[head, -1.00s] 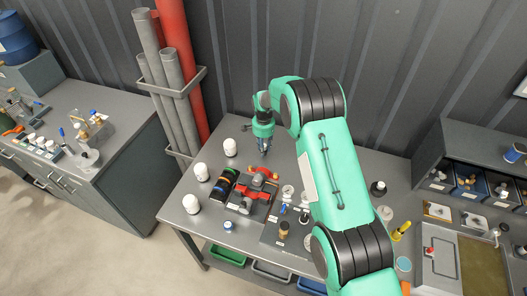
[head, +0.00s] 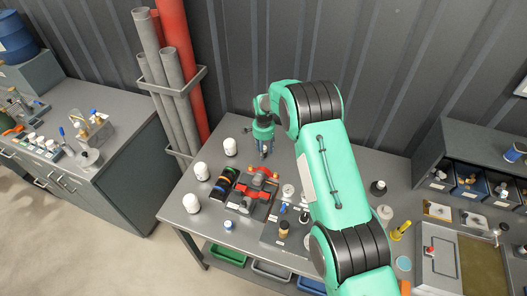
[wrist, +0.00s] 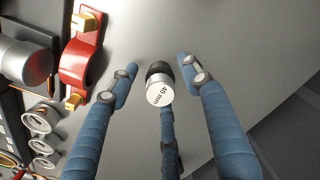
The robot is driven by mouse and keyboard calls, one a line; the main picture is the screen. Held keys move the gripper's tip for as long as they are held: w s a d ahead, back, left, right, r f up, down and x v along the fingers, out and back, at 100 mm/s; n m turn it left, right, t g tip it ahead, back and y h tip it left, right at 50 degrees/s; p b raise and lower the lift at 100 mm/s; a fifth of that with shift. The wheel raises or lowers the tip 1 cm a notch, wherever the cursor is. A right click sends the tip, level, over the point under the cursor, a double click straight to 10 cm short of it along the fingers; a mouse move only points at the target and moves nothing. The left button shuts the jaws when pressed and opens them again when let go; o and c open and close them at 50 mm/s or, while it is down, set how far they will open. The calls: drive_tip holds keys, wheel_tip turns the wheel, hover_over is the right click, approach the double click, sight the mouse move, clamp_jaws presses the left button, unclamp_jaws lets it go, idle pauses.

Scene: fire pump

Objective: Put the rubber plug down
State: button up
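The rubber plug (wrist: 160,87) shows in the wrist view as a small grey and black piece with a pale end face marked "40 mm". It is at or just above the grey bench top (wrist: 228,18); I cannot tell whether it touches. My gripper (wrist: 160,75) has three blue fingers spread around the plug. Gaps show between the plug and the left and right fingers; the third finger lies just below it in the picture. In the head view my gripper (head: 265,153) points down at the back of the bench, and the plug is too small to tell there.
A red clamp-like fitting (wrist: 82,55) lies left of the fingers, also seen in the head view (head: 262,180). White jars (head: 201,171) stand at the bench's left. Small parts (head: 284,228) crowd the front middle. Bare bench lies right of the plug in the wrist view.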

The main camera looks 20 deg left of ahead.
drive_tip(key=shift+r, duration=0.15)
wheel_tip(320, 180, up, 12)
drive_tip(key=shift+b, duration=0.35)
idle(0.5)
idle(0.6)
